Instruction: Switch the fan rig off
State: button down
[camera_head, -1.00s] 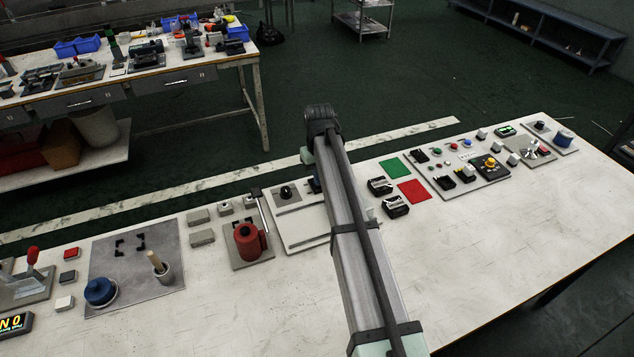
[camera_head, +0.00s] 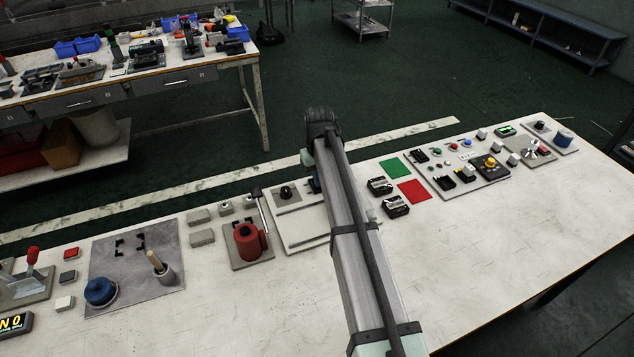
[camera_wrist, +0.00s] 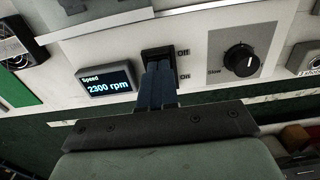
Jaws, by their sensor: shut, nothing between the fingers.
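The fan rig's black rocker switch (camera_wrist: 158,53) shows in the wrist view, with "Off" and "On" printed to its right. My gripper (camera_wrist: 157,72) is shut and empty. Its dark blue fingertips overlap the "On" end of the switch in the picture; I cannot tell whether they touch it. The fingers hide part of the switch, and which side is pressed is unclear. The speed display (camera_wrist: 107,83) left of the switch is lit and reads 2300 rpm. A dark fan (camera_wrist: 22,42) shows at the upper left. In the head view my arm hides the switch.
A black knob (camera_wrist: 240,61) marked "Slow" sits right of the switch, and also shows in the head view (camera_head: 287,191). A red cylinder (camera_head: 247,240) on a plate stands left of the rig. Green (camera_head: 395,168) and red (camera_head: 413,191) squares lie to the right.

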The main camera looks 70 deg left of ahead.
notch_tip(320, 180, up, 7)
dwell(0.9)
jog(key=shift+f, duration=0.1)
dwell(0.3)
